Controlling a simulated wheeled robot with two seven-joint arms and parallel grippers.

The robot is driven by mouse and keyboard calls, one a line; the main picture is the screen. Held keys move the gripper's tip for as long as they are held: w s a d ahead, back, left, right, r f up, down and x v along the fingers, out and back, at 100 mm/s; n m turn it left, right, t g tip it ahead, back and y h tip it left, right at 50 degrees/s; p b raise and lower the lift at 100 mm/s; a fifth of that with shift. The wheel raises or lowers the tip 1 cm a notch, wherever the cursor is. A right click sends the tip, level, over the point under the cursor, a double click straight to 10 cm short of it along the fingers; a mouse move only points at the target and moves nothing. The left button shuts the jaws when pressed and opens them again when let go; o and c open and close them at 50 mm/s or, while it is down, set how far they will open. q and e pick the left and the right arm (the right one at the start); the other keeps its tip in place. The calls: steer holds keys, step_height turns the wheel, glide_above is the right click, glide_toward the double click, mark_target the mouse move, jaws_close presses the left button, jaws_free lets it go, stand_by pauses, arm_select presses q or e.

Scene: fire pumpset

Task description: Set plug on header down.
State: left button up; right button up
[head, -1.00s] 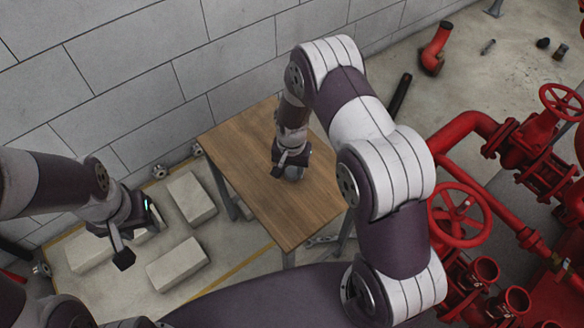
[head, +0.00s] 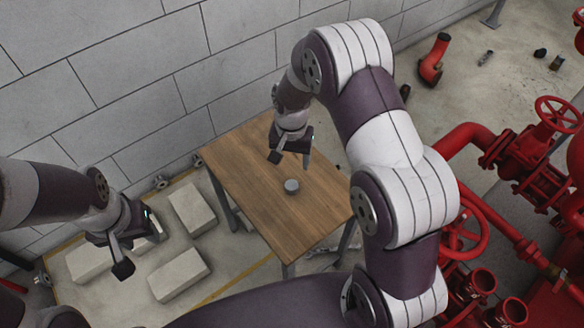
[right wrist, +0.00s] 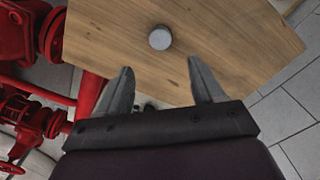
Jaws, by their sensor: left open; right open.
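The plug (head: 291,186) is a small grey round piece standing on the wooden table (head: 252,205). It also shows in the right wrist view (right wrist: 160,38), past the fingertips and in line with the gap between them. My right gripper (head: 290,160) is open and empty above the table, apart from the plug; its two spread fingers show in the right wrist view (right wrist: 160,68). My left gripper (head: 138,243) is open and empty at the left, over the floor beside the table. Red pipework (head: 465,140) stands at the right; I cannot tell which part is the header.
Pale blocks (head: 180,274) lie on the floor left of the table. A grey block wall (head: 140,90) runs behind. A red valve wheel (head: 558,114) and open red pipe ends stand at the right. The tabletop around the plug is clear.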

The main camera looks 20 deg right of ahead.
steer(key=s+d+r+n, duration=0.1)
steer(key=s+r+n, duration=0.2)
steer(key=s+r, duration=0.2)
steer(key=s+d+r+n+t, duration=0.1)
steer(key=s+r+n, duration=0.2)
steer(key=s, duration=0.7)
step_height(320, 180, up, 2)
steer(key=shift+s+r, duration=0.15)
steer(key=shift+r, duration=0.05)
steer(key=shift+r, duration=0.1)
step_height(320, 180, up, 13)
steer(key=p, duration=1.3)
steer(key=shift+s, duration=0.35)
